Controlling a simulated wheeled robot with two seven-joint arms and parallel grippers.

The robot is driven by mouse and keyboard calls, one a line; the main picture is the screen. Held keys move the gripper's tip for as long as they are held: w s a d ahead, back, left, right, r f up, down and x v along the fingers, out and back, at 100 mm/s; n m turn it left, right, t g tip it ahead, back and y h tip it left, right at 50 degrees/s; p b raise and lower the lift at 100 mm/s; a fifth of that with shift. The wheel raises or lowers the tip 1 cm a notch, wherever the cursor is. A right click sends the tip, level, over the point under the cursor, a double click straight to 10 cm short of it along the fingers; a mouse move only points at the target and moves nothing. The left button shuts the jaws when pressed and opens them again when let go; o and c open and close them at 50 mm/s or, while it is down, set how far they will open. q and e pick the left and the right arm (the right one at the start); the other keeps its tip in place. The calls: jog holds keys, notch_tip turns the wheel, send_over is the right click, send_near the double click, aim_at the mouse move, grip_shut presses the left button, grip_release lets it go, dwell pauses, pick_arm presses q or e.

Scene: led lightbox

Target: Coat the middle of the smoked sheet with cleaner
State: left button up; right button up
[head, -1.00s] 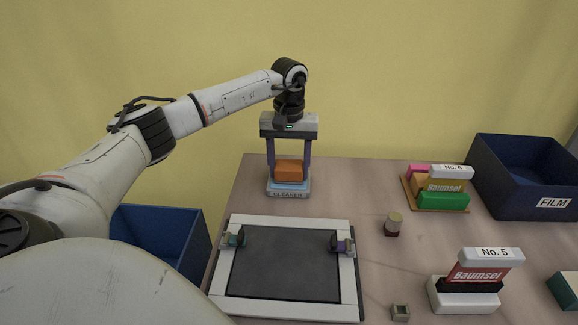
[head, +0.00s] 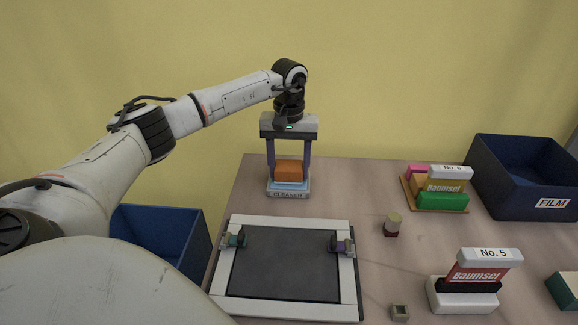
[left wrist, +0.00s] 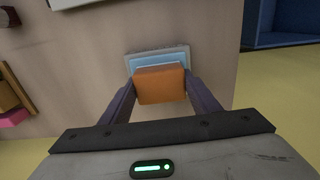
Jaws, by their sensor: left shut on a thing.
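The smoked sheet (head: 284,270) is a dark panel lying flat in a white frame (head: 222,300) at the near middle of the table. A teal clip (head: 235,240) sits on its left edge and a purple clip (head: 340,244) on its right edge. Behind it stands a grey tray (head: 289,195) labelled CLEANER with a light blue surface. My left gripper (head: 289,168) points down over this tray, shut on an orange block (head: 289,170) with a pale underside. The block also shows between the fingers in the left wrist view (left wrist: 160,86). It is at the tray; whether it touches is unclear. My right gripper is out of view.
A blue bin (head: 165,240) stands left of the table. A FILM bin (head: 525,180) is at the back right. Coloured block stacks No. 6 (head: 440,195) and No. 5 (head: 475,285), a small capped jar (head: 393,225) and a small square piece (head: 400,312) stand right of the frame.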

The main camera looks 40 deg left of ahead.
aim_at(289, 165)
pick_arm(q)
jog(key=shift+r+p, duration=2.7)
jog(key=shift+r, duration=0.8)
